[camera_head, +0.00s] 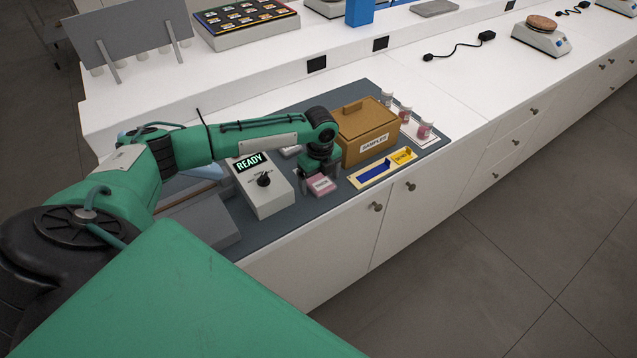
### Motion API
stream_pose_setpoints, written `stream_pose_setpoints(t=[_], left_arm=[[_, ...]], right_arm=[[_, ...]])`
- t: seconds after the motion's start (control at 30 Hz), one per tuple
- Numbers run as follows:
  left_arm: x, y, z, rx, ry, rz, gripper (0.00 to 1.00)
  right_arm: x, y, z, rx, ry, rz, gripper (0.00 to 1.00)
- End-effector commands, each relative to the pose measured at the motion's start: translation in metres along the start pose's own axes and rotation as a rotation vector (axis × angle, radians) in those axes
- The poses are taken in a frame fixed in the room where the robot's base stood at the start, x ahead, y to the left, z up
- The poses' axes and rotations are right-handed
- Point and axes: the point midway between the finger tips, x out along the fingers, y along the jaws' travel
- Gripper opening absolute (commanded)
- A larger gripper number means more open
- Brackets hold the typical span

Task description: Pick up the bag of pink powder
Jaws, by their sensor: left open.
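The bag of pink powder (321,184), small and flat with a pale label, lies on the dark grey mat (290,218) near the counter's front edge. My left gripper (320,175) points down right over the bag and is open. Its fingers show close to the bag's left and right sides; I cannot tell whether they touch it. The gripper hides the bag's far part. My right gripper is not in view.
A brown box labelled SAMPLES (366,135) stands close behind and right of the gripper. A white READY box (262,190) stands to its left. A yellow and blue card (381,169) lies to the right. Several small jars (405,112) stand at the mat's right end.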

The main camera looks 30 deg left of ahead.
Motion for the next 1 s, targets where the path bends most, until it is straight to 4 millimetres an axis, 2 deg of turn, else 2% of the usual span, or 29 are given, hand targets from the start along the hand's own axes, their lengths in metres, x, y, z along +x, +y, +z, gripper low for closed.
stream_pose_setpoints(t=[0.23, 0.27, 0.5, 0.9, 1.0], left_arm=[[0.003, 0.0, 0.0, 0.0, 0.001, 0.001, 0.89], [0.003, 0.0, 0.0, 0.0, 0.0, 0.001, 0.85], [0.003, 0.0, 0.0, 0.0, 0.0, 0.001, 0.4], [0.0, 0.0, 0.0, 0.001, -0.001, -0.001, 0.4], [-0.009, 0.0, -0.002, -0.001, 0.0, 0.0, 0.4]], right_arm=[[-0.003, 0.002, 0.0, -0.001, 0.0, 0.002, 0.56], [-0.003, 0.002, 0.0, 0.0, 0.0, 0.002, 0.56], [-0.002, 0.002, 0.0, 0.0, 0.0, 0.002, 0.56], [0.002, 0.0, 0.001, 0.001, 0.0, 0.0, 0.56], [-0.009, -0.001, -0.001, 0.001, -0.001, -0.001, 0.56]])
